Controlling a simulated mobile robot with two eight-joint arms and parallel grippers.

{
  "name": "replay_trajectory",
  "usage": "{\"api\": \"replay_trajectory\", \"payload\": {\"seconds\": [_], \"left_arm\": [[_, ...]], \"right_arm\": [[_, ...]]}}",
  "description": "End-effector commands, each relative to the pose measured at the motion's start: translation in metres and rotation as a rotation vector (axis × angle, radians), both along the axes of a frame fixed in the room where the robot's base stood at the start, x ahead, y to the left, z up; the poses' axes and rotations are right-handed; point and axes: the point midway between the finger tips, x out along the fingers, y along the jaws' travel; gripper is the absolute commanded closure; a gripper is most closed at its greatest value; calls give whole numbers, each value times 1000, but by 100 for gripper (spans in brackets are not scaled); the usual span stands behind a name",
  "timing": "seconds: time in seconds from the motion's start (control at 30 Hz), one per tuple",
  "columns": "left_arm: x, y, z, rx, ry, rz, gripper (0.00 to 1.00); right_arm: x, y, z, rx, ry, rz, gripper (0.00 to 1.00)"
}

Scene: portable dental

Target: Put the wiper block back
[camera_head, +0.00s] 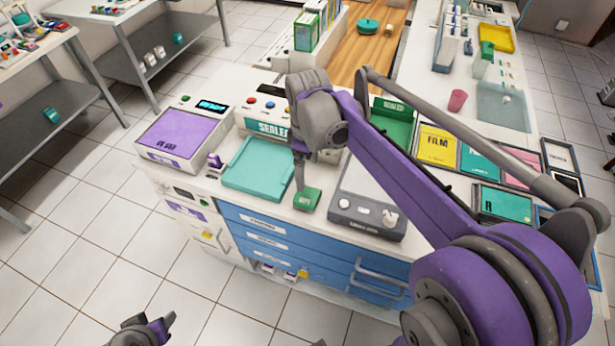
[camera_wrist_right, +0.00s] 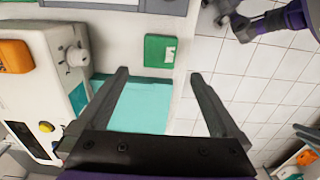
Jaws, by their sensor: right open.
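The wiper block, which I take to be the small green block with a pale label (camera_head: 307,199), lies on the white counter near its front edge, between the teal tray (camera_head: 238,181) and a grey control unit. It also shows in the right wrist view (camera_wrist_right: 160,62), beyond my fingertips. My right gripper (camera_head: 300,182) points down close above the block; its fingers are spread with nothing between them in the wrist view (camera_wrist_right: 158,76). In the head view the fingers partly overlap each other. My left gripper (camera_head: 150,328) is low over the floor, partly cut off by the bottom edge.
The grey control unit with knobs (camera_head: 368,205) stands right of the block. A purple-topped device (camera_head: 178,135) and a sealer (camera_head: 265,122) stand left and behind. A green tray (camera_head: 394,122) and several film trays lie further right. Blue drawers (camera_head: 290,248) front the counter.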

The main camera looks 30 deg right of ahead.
Motion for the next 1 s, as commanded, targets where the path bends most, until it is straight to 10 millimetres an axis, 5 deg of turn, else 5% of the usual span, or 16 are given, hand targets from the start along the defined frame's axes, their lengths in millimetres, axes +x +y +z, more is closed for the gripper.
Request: {"api": "replay_trajectory", "payload": {"seconds": [0.17,0.63,1.0], "left_arm": [[0,0,1,0,0,0,50],[0,0,0,0,0,0,50],[0,0,1,0,0,0,50]], "right_arm": [[-11,6,6,-4,-29,-40,0],[-131,61,-51,107,-390,-579,0],[-151,68,-69,169,-457,-695,0]]}}
